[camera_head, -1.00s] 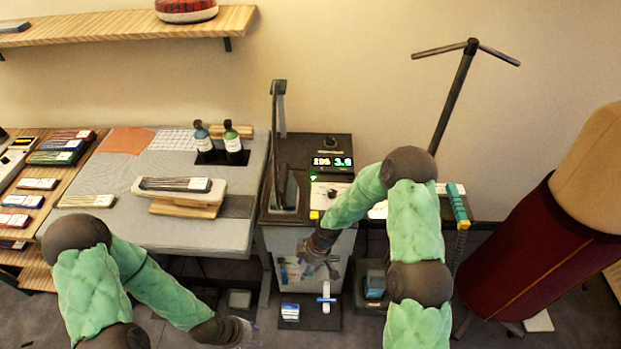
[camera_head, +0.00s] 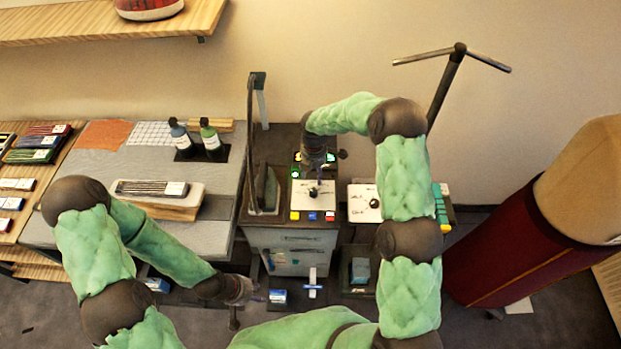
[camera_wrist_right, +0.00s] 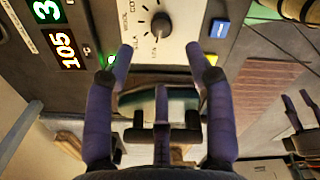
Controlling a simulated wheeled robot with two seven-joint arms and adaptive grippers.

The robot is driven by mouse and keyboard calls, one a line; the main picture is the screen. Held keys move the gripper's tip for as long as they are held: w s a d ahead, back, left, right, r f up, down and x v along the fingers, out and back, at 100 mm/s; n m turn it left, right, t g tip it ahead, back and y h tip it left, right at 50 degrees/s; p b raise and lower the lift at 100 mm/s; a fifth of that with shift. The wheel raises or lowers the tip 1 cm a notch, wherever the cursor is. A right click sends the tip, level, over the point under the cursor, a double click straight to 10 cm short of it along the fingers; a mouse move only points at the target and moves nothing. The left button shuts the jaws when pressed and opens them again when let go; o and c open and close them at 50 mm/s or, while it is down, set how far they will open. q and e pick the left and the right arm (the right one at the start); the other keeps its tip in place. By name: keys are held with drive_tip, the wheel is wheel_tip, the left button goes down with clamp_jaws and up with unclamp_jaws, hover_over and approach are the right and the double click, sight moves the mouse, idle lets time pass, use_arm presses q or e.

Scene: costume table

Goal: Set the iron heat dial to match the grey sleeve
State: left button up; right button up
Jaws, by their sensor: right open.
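The heat dial (camera_wrist_right: 160,24) is a dark knob on a white panel (camera_head: 300,205), with fabric words around it. In the right wrist view its light mark points down toward a small label. My right gripper (camera_wrist_right: 158,65) is open and empty, with its fingertips short of the dial and apart from it. In the head view the right gripper (camera_head: 318,182) is over the panel and hides much of it. A dark grey striped piece with a white label (camera_head: 150,188) lies on the small padded board; I cannot tell if it is the grey sleeve. My left gripper (camera_head: 245,290) hangs low, its fingers unclear.
A lit readout (camera_wrist_right: 62,48) beside the dial seems to show 105. An iron (camera_head: 265,190) stands left of the panel. Another white panel with a dark knob (camera_head: 374,203) is to the right. Two bottles (camera_head: 210,138) stand on the grey table; a dress form (camera_head: 540,220) is at right.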

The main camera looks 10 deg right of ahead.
sight(313, 191)
wheel_tip(313, 191, down, 11)
drive_tip(key=shift+s+r, duration=0.1)
drive_tip(key=shift+r, duration=0.05)
idle(0.4)
drive_tip(key=shift+a, duration=0.1)
clamp_jaws()
